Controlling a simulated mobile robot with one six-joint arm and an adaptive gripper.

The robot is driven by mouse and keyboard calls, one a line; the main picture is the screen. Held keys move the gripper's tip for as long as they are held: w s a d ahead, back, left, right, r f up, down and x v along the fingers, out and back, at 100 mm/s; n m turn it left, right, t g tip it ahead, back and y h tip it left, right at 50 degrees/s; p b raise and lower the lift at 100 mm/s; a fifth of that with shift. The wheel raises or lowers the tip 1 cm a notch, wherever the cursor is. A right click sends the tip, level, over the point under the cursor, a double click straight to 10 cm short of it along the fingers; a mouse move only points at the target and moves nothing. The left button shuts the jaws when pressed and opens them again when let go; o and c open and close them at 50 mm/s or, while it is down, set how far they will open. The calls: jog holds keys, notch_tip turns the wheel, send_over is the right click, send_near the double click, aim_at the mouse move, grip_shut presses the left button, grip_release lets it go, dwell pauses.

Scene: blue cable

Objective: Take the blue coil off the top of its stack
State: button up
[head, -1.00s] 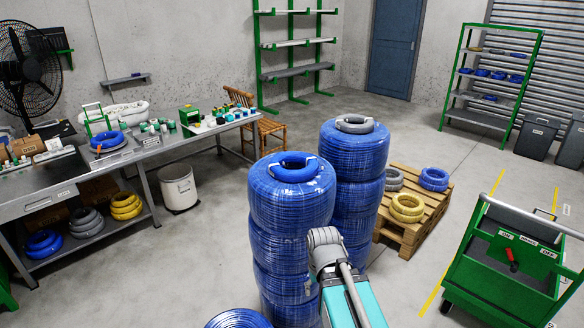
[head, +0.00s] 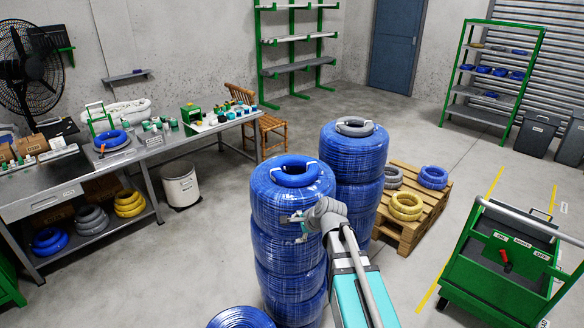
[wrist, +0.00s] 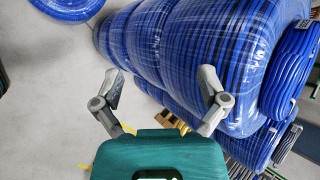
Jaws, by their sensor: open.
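A small blue coil (head: 294,172) lies flat on top of the front stack of large wrapped blue rolls (head: 288,245). My gripper (head: 300,224) is open and empty at the side of the top large roll, below the small coil. In the wrist view my gripper (wrist: 160,88) has its fingers spread wide, with the large rolls (wrist: 225,50) lying sideways across the picture ahead of it. A finely wound blue coil (wrist: 290,70) shows there at the right, seemingly the small one on top. I cannot tell whether a finger touches a roll.
A second stack (head: 353,160) with a grey coil (head: 354,126) on top stands close behind. A wooden pallet (head: 415,215) with coils is to its right. A green cart (head: 500,265) stands at the right. Another blue coil (head: 241,318) lies low in front. Open floor is to the left.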

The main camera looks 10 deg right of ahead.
jog(key=w+d+r+m+t+p, duration=0.1)
jog(key=w+r+m+t+p, duration=0.1)
jog(key=w+r+m, duration=0.3)
jog(key=w+d+r+m+t+y+p, duration=0.1)
jog(key=w+r+m+t+p, duration=0.1)
jog(key=w+r+m, duration=0.4)
jog(key=m+t, duration=0.1)
jog(key=m, duration=0.3)
jog(key=shift+w+d+r+t, duration=0.15)
jog(key=shift+d+r+t, duration=0.15)
jog(key=shift+t, duration=0.1)
jog(key=shift+b+x, duration=1.7)
jog(key=shift+x, duration=2.65)
jog(key=shift+f, duration=0.1)
